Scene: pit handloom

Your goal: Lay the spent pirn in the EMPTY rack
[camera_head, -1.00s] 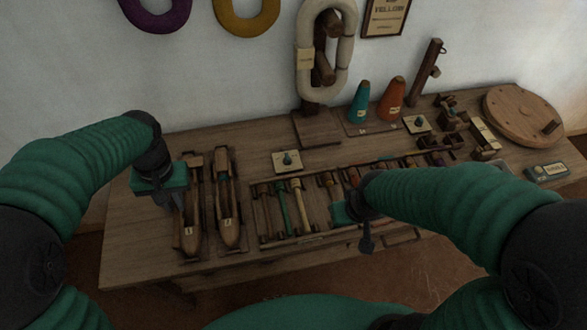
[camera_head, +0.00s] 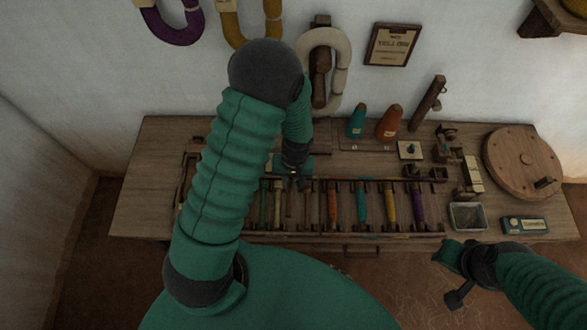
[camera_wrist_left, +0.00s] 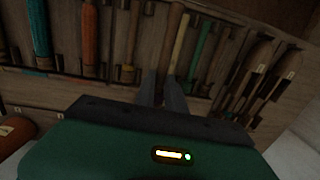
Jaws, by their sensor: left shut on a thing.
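My left gripper (camera_head: 293,172) is low over the back of the long wooden rack (camera_head: 345,235), near its left-middle part. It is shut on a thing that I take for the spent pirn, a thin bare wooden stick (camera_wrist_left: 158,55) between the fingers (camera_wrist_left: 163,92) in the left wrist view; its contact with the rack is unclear. A green pirn (camera_head: 264,205) and a pale yellow one (camera_head: 277,205) lie just left of it. Orange (camera_head: 332,205), teal (camera_head: 362,203), yellow (camera_head: 390,204) and purple (camera_head: 417,203) pirns lie to the right. My right gripper (camera_head: 448,260) is off the table's front; its jaws are unclear.
Shuttles (camera_wrist_left: 262,82) lie beside the rack, mostly hidden by my left arm in the head view. Two cones (camera_head: 389,122), a metal tin (camera_head: 467,216), a small box (camera_head: 525,225) and a round wooden disc (camera_head: 522,160) stand right. The table's far left is clear.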

